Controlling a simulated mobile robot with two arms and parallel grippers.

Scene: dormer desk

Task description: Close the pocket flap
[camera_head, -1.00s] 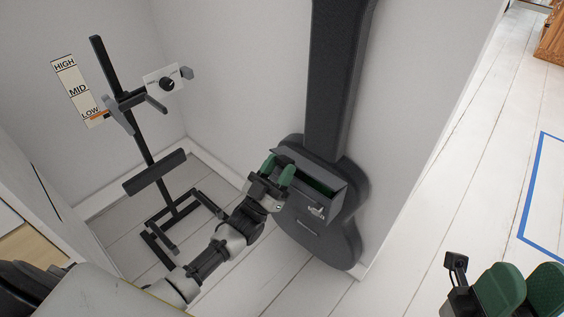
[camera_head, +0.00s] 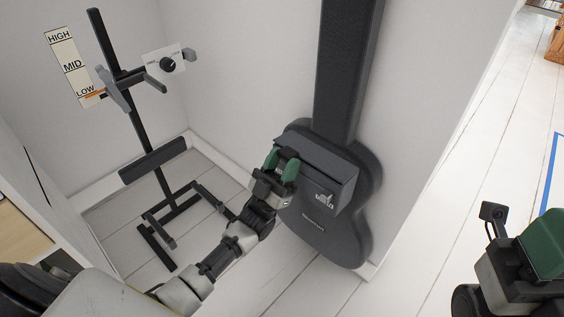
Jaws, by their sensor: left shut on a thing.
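A dark guitar case (camera_head: 334,237) stands upright, leaning against the wall in the corner. A box-shaped pocket on its front has a dark flap (camera_head: 318,157) at the top, which now lies over the opening; whether it is fully flush I cannot tell. A small metal latch (camera_head: 325,200) shows on the pocket's front. My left gripper (camera_head: 282,165), with green fingertips, is at the flap's left end, shut on the flap's edge as far as I can see; its fingers partly hide that end. My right gripper (camera_head: 541,245) is at the lower right, partly out of frame, away from the case.
A black stand (camera_head: 152,165) with several arms is left of the case. A HIGH/MID/LOW scale (camera_head: 73,66) and a dial plate (camera_head: 164,62) are on the wall behind it. The white plank floor (camera_head: 470,190) to the right is clear.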

